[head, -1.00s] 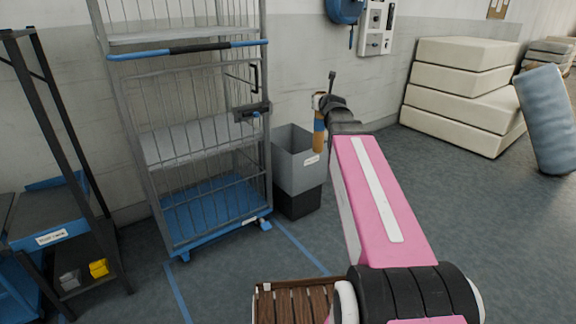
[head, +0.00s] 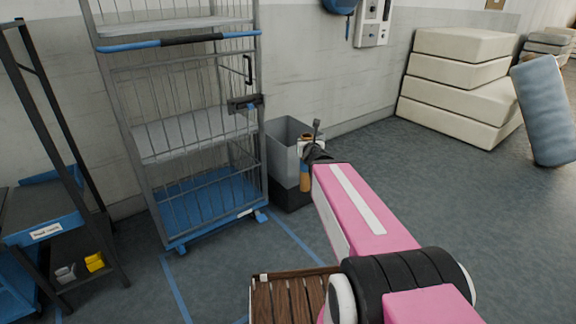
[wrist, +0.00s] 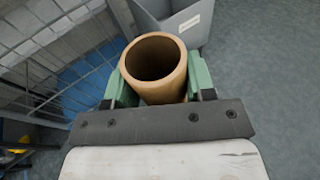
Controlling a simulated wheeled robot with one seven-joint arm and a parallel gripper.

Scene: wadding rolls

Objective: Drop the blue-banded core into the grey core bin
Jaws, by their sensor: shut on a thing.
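My gripper (wrist: 158,80) is shut on the core, a tan cardboard tube (wrist: 172,83), with a green finger on each side. In the wrist view I look into its open upper end, and no blue band shows there. In the head view the core (head: 305,180) hangs roughly upright below my gripper, in front of the right side of the grey core bin. The bin (head: 285,138) has an open top, grey upper walls and a black lower part. It also shows beyond the core in the wrist view (wrist: 198,22). The core looks outside the bin; the gap is unclear.
A wire cage trolley (head: 195,130) with a blue base stands just left of the bin. Cream wadding blocks (head: 460,85) are stacked at the back right, with a blue-grey roll (head: 545,110) nearby. A wooden slatted surface (head: 290,298) is in front. The floor at right is clear.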

